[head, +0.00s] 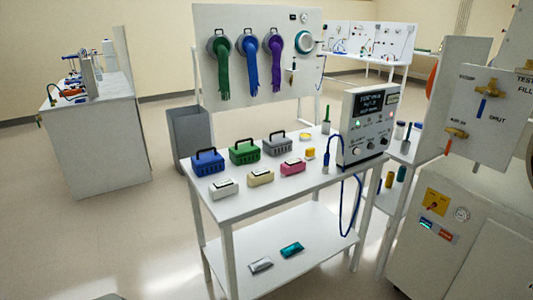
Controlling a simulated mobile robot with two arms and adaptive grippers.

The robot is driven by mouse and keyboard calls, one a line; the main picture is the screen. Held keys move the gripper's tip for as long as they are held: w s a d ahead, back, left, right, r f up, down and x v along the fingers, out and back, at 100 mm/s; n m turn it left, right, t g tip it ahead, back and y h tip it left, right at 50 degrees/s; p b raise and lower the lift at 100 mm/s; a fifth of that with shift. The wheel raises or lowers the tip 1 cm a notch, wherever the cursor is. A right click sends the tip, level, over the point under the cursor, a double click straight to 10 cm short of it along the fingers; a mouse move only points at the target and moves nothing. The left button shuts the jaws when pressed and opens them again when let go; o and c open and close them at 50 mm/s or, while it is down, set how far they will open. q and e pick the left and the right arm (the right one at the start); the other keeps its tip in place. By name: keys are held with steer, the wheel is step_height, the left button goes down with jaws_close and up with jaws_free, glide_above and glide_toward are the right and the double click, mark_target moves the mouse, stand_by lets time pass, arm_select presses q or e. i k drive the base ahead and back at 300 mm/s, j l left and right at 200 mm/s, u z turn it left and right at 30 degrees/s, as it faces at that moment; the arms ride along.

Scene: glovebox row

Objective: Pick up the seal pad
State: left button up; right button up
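No item is labelled clearly enough for me to tell which is the seal pad. A white bench (240,206) stands in the middle of the head view. On its top are a pale box (224,188), a cream box (260,176) and a pink box (292,166). A flat yellow disc (306,136) and a small yellow block (310,153) lie farther right. A grey packet (261,265) and a teal packet (291,250) lie on the lower shelf. Neither of my grippers is in view.
Blue (208,163), green (244,152) and grey (277,144) handled cases line the bench's back. A control box (365,125) with a hanging blue cable (343,210) stands at its right. A grey bin (189,138) is behind. Floor at left is open.

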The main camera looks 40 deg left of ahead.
mark_target(310, 152)
steer(key=u, duration=1.1)
